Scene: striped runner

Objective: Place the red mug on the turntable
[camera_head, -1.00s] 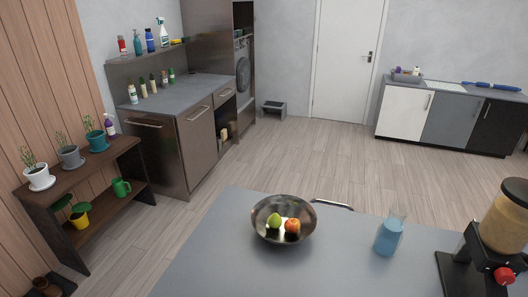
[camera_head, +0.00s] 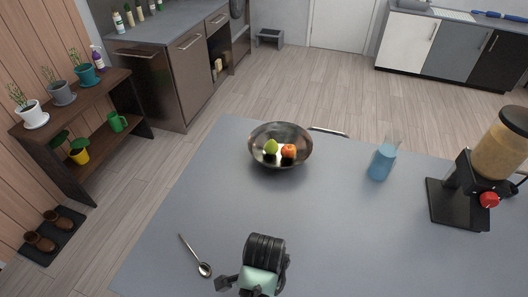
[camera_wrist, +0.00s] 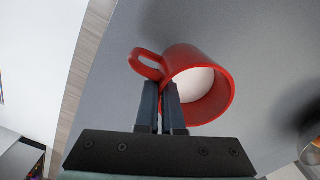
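The red mug (camera_wrist: 215,62) with a pale inside shows in the wrist view, its handle toward the upper left. My gripper (camera_wrist: 162,88) has its two dark fingers close together on the mug's wall, beside the handle, with the red wall between the tips. I cannot tell whether the mug rests on the table or is lifted. In the head view my arm's end (camera_head: 262,265) is at the bottom edge, over the grey table, and hides the mug. No turntable shows in either view.
The grey table (camera_head: 225,215) carries a metal bowl of fruit (camera_head: 263,160), a spoon (camera_head: 196,256), a blue-filled glass container (camera_head: 383,160) and a black dispenser or grinder (camera_head: 490,165) at right. The middle of the table is clear. A plant shelf (camera_head: 110,85) stands at left.

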